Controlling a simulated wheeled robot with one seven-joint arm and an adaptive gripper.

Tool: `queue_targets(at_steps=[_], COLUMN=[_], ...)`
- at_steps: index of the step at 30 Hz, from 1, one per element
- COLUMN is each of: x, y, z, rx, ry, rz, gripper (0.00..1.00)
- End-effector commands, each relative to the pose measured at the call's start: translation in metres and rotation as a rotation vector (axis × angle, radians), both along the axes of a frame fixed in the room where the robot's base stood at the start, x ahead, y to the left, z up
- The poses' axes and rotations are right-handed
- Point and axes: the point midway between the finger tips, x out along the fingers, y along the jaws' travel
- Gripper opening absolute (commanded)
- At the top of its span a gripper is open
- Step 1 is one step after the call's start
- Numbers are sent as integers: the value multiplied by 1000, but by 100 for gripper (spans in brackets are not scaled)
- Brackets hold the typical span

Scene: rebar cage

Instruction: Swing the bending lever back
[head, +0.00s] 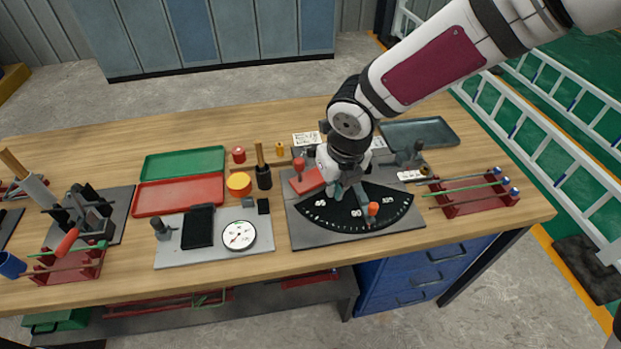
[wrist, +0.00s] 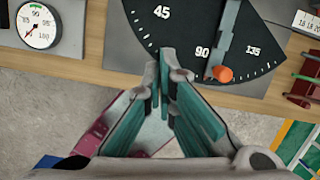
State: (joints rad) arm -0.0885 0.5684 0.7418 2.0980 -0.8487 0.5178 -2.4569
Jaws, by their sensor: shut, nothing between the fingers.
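The bending lever is a grey bar with an orange knob (head: 373,209) at its end. It lies over the black angle dial (head: 335,214) on a grey base plate. In the wrist view the lever (wrist: 224,42) points between the 90 and 135 marks, nearer 90, and its orange knob (wrist: 222,74) sits at the dial's curved edge. My gripper (head: 347,191) is above the dial, to the left of the lever. In the wrist view my gripper's teal fingers (wrist: 161,62) are shut and empty, left of the knob and apart from it. My arm hides part of the bender's pivot.
A red-handled part (head: 305,181) stands on the bender's left. A round dial gauge (head: 239,236) on a grey plate is further left, near red and green trays (head: 181,194). A red rack (head: 468,195) holding rods stands to the right. Bare wood lies in front of the bender.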

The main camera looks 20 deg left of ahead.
Motion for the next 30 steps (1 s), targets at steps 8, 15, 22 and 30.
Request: queue_targets(at_steps=[8, 15, 22, 30], x=[-13, -9, -3, 17], y=[29, 35, 44, 67], z=[-11, -47, -91, -103], rx=[28, 26, 26, 29], ry=[2, 5, 4, 0], rz=[186, 185, 183, 179], gripper=[0, 0, 0, 0])
